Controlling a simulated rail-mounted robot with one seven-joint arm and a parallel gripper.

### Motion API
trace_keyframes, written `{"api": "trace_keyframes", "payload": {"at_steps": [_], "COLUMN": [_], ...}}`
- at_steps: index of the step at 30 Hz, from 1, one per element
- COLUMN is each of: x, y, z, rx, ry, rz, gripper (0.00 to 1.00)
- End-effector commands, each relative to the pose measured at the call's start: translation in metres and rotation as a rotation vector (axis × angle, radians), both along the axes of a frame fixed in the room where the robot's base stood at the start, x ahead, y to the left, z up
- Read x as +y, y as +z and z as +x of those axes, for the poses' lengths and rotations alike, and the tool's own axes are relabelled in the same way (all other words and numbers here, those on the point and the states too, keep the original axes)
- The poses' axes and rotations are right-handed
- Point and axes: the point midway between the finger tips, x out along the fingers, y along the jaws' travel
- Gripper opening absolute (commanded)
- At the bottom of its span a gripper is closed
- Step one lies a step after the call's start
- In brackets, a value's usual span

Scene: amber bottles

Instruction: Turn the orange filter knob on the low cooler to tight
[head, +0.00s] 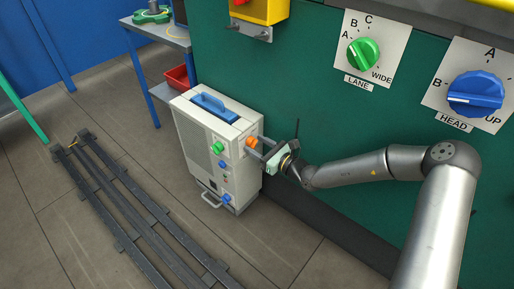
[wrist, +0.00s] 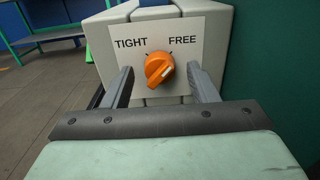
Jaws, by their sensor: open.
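The low cooler (head: 210,140) is a pale grey box standing on the floor against the green wall. Its orange filter knob (head: 252,142) is on the side facing my gripper. In the wrist view the orange knob (wrist: 159,69) sits on a white plate marked TIGHT at left and FREE at right. My gripper (head: 262,149) is open. In the wrist view its two fingers (wrist: 160,84) stand left and right of the knob, apart from it.
A green knob (head: 217,148) and a blue knob (head: 226,199) are on the cooler's front. Dark rails (head: 137,215) run along the floor at left. A green LANE dial (head: 363,54) and blue HEAD dial (head: 475,94) are on the wall. A red bin (head: 177,78) is behind.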

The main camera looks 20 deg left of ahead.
Motion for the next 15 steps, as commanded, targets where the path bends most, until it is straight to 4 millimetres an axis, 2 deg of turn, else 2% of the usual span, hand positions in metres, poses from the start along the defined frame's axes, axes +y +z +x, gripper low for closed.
{"api": "trace_keyframes", "payload": {"at_steps": [10, 11, 15], "x": [0.0051, 0.0051, 0.0050], "y": [0.0001, 0.0001, 0.0001], "z": [0.0020, 0.0020, 0.0019], "rx": [0.001, 0.001, 0.000], "ry": [0.000, 0.000, 0.000], "rz": [-0.001, -0.001, -0.001], "gripper": [0.53, 0.50, 0.11]}}
